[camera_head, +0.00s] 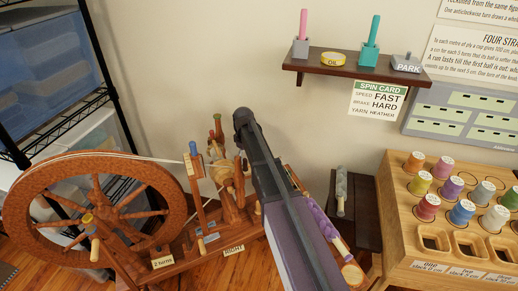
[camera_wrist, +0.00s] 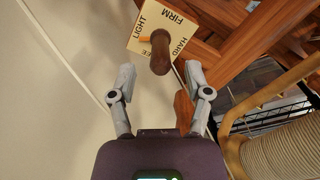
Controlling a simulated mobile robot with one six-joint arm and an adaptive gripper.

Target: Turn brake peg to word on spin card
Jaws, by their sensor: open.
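The spin card (camera_head: 379,101) on the wall reads SPEED FAST, BRAKE HARD, YARN HEATHER. The brown brake peg (camera_wrist: 160,50) stands over a cream dial plate (camera_wrist: 139,45) in the wrist view. The plate shows LIGHT, FIRM, HARD and a partly covered word ending in EE. A small orange pointer sticks out left of the peg, on the LIGHT and EE side, away from HARD. My gripper (camera_wrist: 160,77) is open and empty, its fingertips spread to either side just short of the peg. In the head view my arm hides the peg and dial.
The spinning wheel (camera_head: 95,158) stands at left on a wooden base with "2 turns" and "RIGHT" labels. A dark shelf (camera_head: 345,73) holds pegs, an OIL tin and a PARK block. A wooden rack (camera_head: 397,200) of several spools is at right. A wire shelf stands at far left.

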